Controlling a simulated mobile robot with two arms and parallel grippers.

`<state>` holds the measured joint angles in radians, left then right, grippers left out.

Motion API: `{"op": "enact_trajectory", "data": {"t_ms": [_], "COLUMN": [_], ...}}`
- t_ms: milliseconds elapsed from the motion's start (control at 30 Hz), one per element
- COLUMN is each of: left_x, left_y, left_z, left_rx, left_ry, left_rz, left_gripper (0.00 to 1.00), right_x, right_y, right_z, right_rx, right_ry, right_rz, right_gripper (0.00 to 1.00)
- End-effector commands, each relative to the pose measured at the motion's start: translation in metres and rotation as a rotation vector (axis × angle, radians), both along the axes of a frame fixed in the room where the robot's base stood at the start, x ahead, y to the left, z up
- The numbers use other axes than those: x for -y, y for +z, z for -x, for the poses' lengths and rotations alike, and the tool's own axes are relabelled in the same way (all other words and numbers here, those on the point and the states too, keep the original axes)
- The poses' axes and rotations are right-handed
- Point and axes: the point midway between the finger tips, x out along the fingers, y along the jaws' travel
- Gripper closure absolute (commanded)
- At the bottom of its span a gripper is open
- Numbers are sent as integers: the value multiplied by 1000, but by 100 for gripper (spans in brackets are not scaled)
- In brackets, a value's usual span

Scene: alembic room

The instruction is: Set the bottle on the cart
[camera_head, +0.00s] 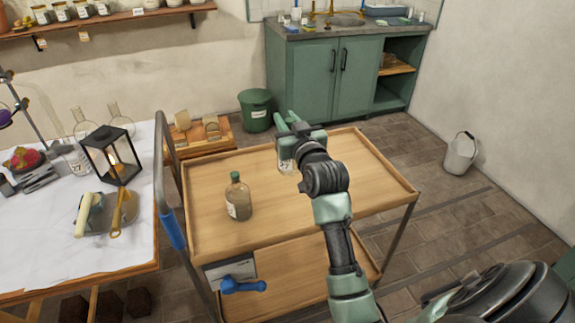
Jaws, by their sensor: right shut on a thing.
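The two-tier wooden cart (342,209) stands in the middle, with raised rims and a blue-gripped handle on its left side. A brown glass bottle (238,197) with a green cap and pale label stands upright on the left part of its top tray. My right gripper (287,143) is over the far part of the tray, shut on a small labelled bottle (286,161). My gripper and forearm partly hide this held bottle, and I cannot tell whether its base touches the tray. My left gripper is not in view.
A cloth-covered table (50,240) with a lantern (110,155) and glassware is at the left. A green bin (256,110) and green cabinet (318,82) stand behind the cart. A white bucket (461,154) is at the right. The top tray's right part looks clear.

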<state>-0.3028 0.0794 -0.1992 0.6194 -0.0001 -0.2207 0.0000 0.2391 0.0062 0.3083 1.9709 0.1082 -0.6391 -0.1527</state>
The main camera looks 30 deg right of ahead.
Motion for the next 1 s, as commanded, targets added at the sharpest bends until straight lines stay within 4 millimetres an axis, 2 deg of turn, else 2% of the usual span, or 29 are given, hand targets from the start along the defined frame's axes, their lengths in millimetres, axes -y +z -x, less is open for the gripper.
{"op": "enact_trajectory", "data": {"t_ms": [33, 100, 300, 533, 733, 1000], "left_x": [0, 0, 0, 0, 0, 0], "left_y": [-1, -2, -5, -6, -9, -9], "left_z": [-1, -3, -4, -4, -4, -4], "left_rx": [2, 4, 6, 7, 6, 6], "left_ry": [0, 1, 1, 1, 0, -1], "left_rz": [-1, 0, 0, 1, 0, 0], "left_gripper": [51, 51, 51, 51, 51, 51], "right_x": [0, 0, 0, 0, 0, 0], "right_y": [-15, -34, -73, -92, -121, -126], "right_z": [1, 0, 1, 0, 0, 0], "right_rx": [-2, -1, 2, 5, 4, 7], "right_ry": [0, -1, -1, 0, 1, 0], "right_rz": [0, 2, 3, 2, 2, 3], "right_gripper": [100, 100, 100, 100, 100, 100]}}
